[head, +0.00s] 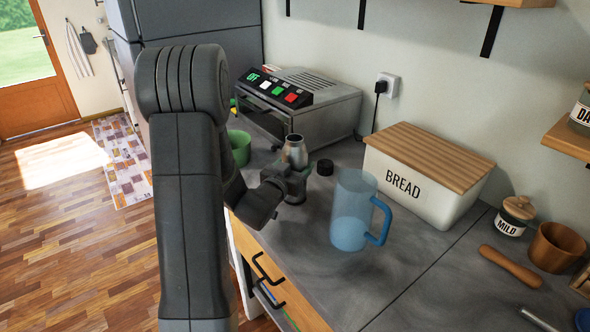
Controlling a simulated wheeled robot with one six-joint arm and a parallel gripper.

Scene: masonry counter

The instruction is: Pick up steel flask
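The steel flask (294,150) stands upright on the grey counter, with its open, shiny top showing. My gripper (291,178) is at the flask's lower body, coming from the front left. The fingers look to be around the flask, but they and the wrist hide its lower part. I cannot tell whether they press on it or leave a gap.
Behind are a toaster oven (325,100) and a bread box (418,185). A green cup (239,147) is to the left.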

